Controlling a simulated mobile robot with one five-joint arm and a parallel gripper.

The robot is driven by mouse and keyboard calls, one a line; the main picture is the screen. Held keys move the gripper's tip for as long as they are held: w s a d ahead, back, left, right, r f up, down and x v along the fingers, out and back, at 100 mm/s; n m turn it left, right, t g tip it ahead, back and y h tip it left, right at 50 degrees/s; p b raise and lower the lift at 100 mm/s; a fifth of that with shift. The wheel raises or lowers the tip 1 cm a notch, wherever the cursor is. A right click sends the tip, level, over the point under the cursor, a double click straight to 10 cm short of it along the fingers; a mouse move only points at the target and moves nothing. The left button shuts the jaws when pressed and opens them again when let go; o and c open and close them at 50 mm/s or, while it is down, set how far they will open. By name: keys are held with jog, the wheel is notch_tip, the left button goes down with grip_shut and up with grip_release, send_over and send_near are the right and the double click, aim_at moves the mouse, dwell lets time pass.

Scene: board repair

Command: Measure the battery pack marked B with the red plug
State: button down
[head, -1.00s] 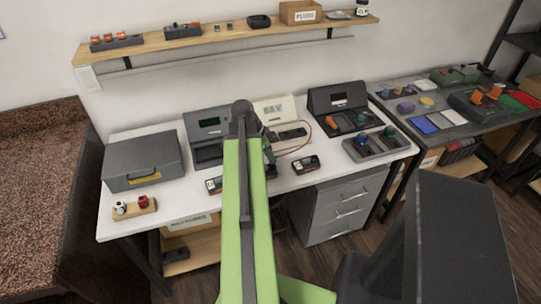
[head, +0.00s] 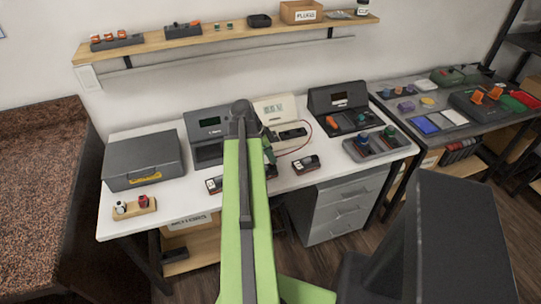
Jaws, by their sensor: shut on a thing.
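A cream meter (head: 273,104) with a small display stands at the back of the white bench. My gripper is shut on the lead's plug, which is too small and covered to see clearly. Dark battery packs with pale labels lie in front: one to the left (head: 214,185), one to the right (head: 306,164), and one mostly hidden behind my arm (head: 271,171). I cannot read which is marked B.
A grey case (head: 143,160) and a wooden holder (head: 134,208) with a white and a red piece stand at the left. Grey instruments stand beside the meter. A divided tray (head: 377,145) is at the right.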

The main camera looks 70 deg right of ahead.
jog(key=shift+f+b, duration=1)
dwell(1.4)
jog(key=c, duration=1.2)
grip_release()
jog(key=shift+o, duration=0.4)
jog(key=shift+o, duration=1.1)
jog(key=shift+r, duration=0.15)
jog(key=shift+r+p, duration=1.4)
jog(key=shift+p, duration=0.15)
jog(key=shift+r, duration=0.1)
